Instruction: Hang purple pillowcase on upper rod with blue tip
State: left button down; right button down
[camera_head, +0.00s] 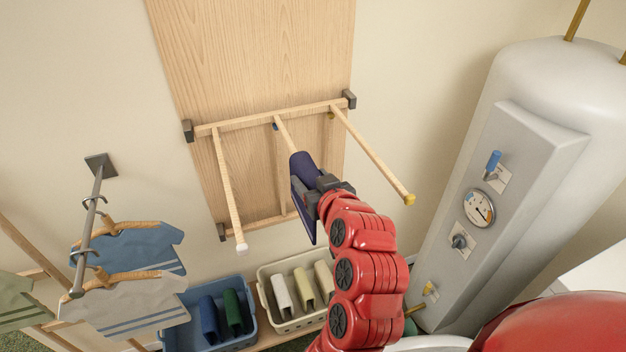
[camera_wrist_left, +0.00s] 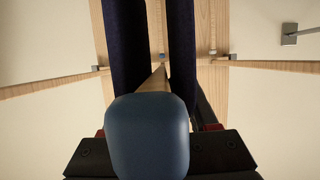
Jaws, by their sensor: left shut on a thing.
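The dark purple pillowcase (camera_head: 304,169) is at the middle rod (camera_head: 285,132) of the upper rack in the head view. My left gripper (camera_head: 318,186) is shut on it at the rod's front end. In the left wrist view a large blue tip (camera_wrist_left: 148,136) fills the near middle, with the wooden rod (camera_wrist_left: 153,80) running behind it to the board. Dark cloth (camera_wrist_left: 124,50) hangs on both sides of this rod, so the pillowcase straddles it. The gripper's dark jaw parts show beside the tip. Whether the cloth rests on the rod is hidden. My right gripper is not in view.
A white-tipped rod (camera_head: 228,190) is left of the middle rod, and a yellow-tipped rod (camera_head: 372,155) is right. Below stand a blue bin (camera_head: 184,345) and a cream bin (camera_head: 264,296) with folded cloths. Hanging shirts (camera_head: 130,248) are left; a grey-white tank (camera_head: 500,150) is right.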

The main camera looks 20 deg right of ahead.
pick_arm(q)
jog(key=shift+s, duration=0.1)
jog(key=shift+w+a+f, duration=0.1)
jog(key=shift+w+f, duration=0.15)
jog(key=shift+w, duration=0.2)
jog(key=shift+c, duration=0.4)
grip_release()
jog(key=shift+s+r, duration=0.1)
jog(key=shift+s, duration=0.15)
jog(key=shift+w, duration=0.15)
